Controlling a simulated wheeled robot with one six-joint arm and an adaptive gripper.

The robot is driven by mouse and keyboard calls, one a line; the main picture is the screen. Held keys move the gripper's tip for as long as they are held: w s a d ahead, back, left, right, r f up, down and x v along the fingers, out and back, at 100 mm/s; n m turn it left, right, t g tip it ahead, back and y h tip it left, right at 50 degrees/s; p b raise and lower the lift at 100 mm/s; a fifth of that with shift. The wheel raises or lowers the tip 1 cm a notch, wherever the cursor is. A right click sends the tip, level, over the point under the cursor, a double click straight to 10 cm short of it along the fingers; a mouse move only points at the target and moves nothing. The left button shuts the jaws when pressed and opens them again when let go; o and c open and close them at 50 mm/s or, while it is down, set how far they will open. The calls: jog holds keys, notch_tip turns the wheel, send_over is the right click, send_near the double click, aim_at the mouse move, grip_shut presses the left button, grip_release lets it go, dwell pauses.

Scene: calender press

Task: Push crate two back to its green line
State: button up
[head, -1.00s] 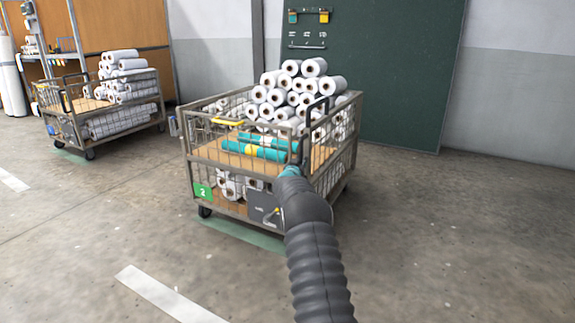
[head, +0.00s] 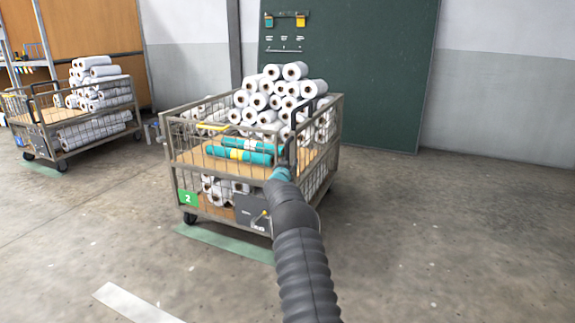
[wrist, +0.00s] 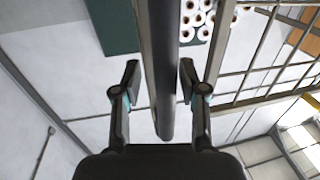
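Crate two is a wire-sided cart (head: 252,217) on wheels with a green number 2 tag (head: 188,198), stacked with white rolls and teal rolls. A pale green line (head: 228,243) lies on the floor along its near side, partly in front of the near left wheel. My gripper (head: 283,172) is at the dark upright handle (head: 291,140) on the crate's near right corner. In the wrist view the handle bar (wrist: 163,60) runs between the two fingers of my gripper (wrist: 160,78). The fingers stand apart with a gap beside the bar.
Another loaded cart (head: 95,142) with a blue tag stands at the left. A dark green wall panel (head: 385,80) stands behind crate two. A white floor stripe (head: 135,303) lies in front. The floor to the right is clear.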

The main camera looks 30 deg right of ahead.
jog(key=shift+a+f, duration=0.1)
jog(key=shift+a, duration=0.2)
jog(key=v, duration=1.1)
jog(key=shift+s+a, duration=0.25)
dwell(0.3)
